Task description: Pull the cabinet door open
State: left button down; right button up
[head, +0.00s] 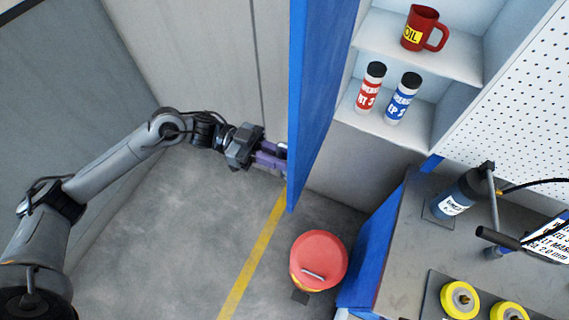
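The blue cabinet door (321,85) stands swung out from the cabinet, seen at a steep angle. The cabinet's light shelves (437,50) show to its right, so the door is open. My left gripper (282,157) reaches in from the left, with its purple fingers at the left face of the door. Its fingertips are partly hidden at the door's edge, and no handle can be seen there. I cannot tell whether the fingers hold anything. My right gripper is not in view.
A red mug (424,28), a red-labelled bottle (370,88) and a blue-labelled bottle (402,98) stand on the shelves. A red-lidded bin (319,260) is on the floor below the door. A workbench (410,255) with yellow spools (460,300) is at lower right.

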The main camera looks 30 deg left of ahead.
pick_arm(q)
jog(key=shift+w+a+r, duration=0.1)
jog(key=shift+a, duration=0.7)
jog(key=c, duration=1.3)
grip_release()
jog(key=shift+c, duration=0.2)
jog(key=shift+a, duration=0.15)
jog(key=s+a+b, duration=0.1)
jog(key=a+b, duration=0.2)
jog(key=a, duration=0.7)
jog(key=shift+a+b, duration=0.25)
jog(key=shift+b, duration=0.05)
